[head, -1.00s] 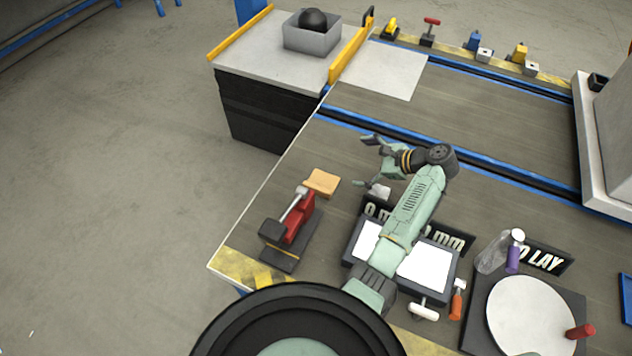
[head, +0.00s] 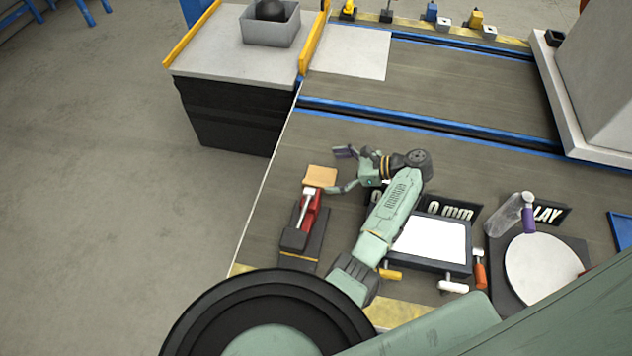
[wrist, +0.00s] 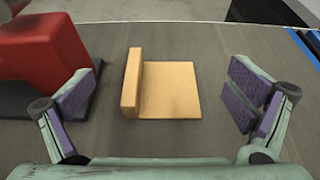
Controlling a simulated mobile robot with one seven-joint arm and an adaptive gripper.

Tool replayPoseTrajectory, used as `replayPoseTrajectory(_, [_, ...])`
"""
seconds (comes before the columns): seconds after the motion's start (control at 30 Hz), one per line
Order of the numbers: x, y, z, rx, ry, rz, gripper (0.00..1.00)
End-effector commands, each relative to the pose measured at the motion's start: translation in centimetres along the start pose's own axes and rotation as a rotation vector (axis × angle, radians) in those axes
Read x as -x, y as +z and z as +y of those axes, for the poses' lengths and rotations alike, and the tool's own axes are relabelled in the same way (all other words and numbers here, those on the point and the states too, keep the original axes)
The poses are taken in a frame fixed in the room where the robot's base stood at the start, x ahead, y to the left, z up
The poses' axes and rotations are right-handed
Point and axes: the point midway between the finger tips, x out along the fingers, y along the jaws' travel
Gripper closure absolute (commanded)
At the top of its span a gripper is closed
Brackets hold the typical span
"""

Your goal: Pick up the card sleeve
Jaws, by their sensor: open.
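The card sleeve is a tan, L-shaped piece (head: 320,176) lying on the grey work table, just beyond the red-handled clamp. In the wrist view the sleeve (wrist: 170,90) lies flat, with an upright wall along its left side. My gripper (head: 343,170) is open, close to the right of the sleeve in the head view. In the wrist view the two purple-padded fingers (wrist: 160,92) stand wide apart, one on each side of the sleeve, with gaps on both sides. Nothing is held.
The red clamp on a dark base (head: 306,228) stands close to the sleeve, at the left finger in the wrist view (wrist: 45,45). A dark-framed white panel (head: 432,240), a clear bottle (head: 504,216) and a round white plate (head: 542,270) are to the right. The table beyond is mostly clear.

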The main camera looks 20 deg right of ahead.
Motion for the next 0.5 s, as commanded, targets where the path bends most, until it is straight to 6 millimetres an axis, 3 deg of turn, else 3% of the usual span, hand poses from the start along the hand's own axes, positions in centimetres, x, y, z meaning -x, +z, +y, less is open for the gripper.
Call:
replayPoseTrajectory(0.1, [-2.2,-0.3,0.0,0.002,0.002,0.0,0.02])
replayPoseTrajectory(0.5, [-6.0,-0.9,-0.3,0.003,0.001,0.001,0.02])
